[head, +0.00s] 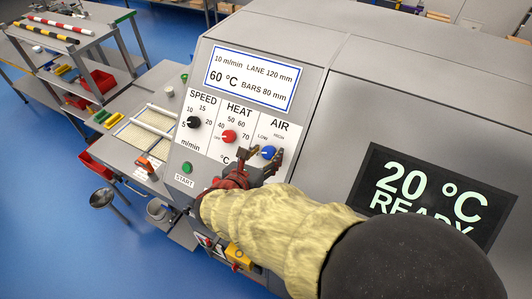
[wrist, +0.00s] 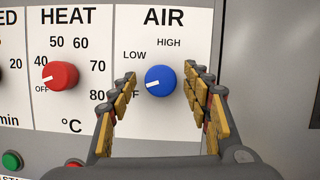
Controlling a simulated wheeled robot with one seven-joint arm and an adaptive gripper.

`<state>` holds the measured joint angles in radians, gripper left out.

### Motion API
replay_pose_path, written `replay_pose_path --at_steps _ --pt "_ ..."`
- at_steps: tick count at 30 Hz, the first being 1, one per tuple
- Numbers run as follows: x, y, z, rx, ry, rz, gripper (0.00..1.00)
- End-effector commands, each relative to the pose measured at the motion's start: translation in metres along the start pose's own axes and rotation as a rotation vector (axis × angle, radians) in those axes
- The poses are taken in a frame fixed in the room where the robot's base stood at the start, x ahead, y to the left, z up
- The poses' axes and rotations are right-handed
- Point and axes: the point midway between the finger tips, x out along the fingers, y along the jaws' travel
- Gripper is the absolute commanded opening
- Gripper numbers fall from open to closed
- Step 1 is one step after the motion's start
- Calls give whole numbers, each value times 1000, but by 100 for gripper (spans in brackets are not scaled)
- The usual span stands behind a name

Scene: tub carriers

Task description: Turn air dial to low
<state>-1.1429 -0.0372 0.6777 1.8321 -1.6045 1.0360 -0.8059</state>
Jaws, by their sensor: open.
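The blue air dial (head: 268,152) is on the sloping front panel of the grey machine. In the wrist view the air dial (wrist: 160,81) has its white pointer aimed left and slightly down, at a mostly hidden label ending in F. LOW is printed to the upper left of it and HIGH above it. My gripper (head: 260,156) is open in front of the panel. In the wrist view my gripper (wrist: 160,78) has one finger on each side of the dial, with gaps showing; I cannot tell whether the fingertips reach its depth.
The red heat dial (wrist: 59,76) sits left of the air dial, pointing near OFF. The black speed dial (head: 193,122) is further left. A green start button (head: 187,168) is below. A dark screen (head: 435,200) reads 20 °C READY at the right.

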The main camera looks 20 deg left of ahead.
Motion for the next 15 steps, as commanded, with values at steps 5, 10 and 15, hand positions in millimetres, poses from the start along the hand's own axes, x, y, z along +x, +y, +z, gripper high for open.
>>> replay_pose_path --at_steps 5,10,15 --pt "1 0 0 0 0 0 49" --pt "1 0 0 1 0 0 43" --pt "1 0 0 1 0 -1 33"
